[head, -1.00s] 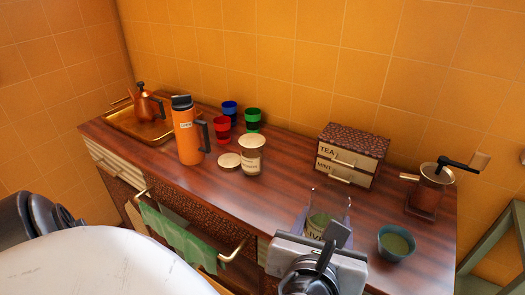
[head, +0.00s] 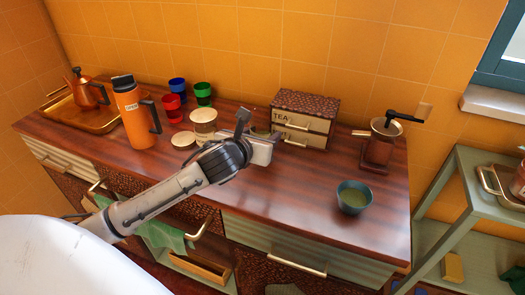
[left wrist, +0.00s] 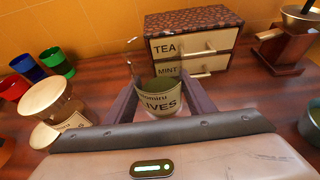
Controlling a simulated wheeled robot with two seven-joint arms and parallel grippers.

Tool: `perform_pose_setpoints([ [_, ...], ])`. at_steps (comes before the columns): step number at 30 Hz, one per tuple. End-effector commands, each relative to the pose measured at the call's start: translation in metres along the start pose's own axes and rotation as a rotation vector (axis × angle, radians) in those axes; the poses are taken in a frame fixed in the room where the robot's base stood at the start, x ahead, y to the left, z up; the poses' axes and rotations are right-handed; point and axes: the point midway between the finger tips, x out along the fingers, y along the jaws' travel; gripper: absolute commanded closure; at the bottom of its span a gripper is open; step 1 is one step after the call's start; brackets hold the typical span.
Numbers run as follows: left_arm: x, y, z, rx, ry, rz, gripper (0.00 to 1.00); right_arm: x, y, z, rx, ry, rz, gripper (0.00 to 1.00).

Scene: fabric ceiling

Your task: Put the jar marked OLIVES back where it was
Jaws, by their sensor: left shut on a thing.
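The OLIVES jar (left wrist: 162,102) is in the left wrist view, with a cream label and a greenish rim. It stands upright between the two fingers of my left gripper (left wrist: 160,95), which is shut on it. In the head view my left gripper (head: 259,131) is over the back half of the counter, between a cream-lidded jar (head: 204,122) and the TEA and MINT drawer box (head: 303,118). There the gripper hides most of the OLIVES jar. I cannot tell whether its base touches the counter. My right gripper is not in view.
A round cream disc (head: 183,139) lies by the lidded jar, with red, blue and green cups behind. An orange flask (head: 133,115) and brass tray (head: 88,118) are left. A grinder (head: 379,145) and teal bowl (head: 354,197) are right. The counter's (head: 285,205) front middle is clear.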

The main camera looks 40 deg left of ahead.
Motion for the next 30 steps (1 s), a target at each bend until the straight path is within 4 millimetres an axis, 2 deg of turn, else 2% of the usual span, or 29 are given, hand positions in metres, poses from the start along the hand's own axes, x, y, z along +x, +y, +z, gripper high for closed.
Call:
perform_pose_setpoints([
  [5,0.005,0.0,-0.012,-0.001,-0.002,0.0,0.82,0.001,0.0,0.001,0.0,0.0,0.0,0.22],
  [11,0.016,0.0,-0.038,-0.002,-0.001,0.001,0.82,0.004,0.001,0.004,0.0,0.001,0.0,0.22],
  [22,0.018,0.0,-0.042,0.001,-0.004,0.0,0.82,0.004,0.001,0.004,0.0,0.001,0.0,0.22],
  [23,0.018,0.0,-0.043,0.001,-0.001,0.001,0.49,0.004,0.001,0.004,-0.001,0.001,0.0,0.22],
  [24,0.018,0.0,-0.043,0.001,-0.001,0.001,0.43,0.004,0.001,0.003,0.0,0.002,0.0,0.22],
  [26,0.018,0.0,-0.043,0.001,-0.001,0.001,0.33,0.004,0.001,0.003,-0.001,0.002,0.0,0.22],
  [30,0.018,0.0,-0.043,0.001,-0.001,0.001,0.32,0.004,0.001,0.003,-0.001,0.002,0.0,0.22],
])
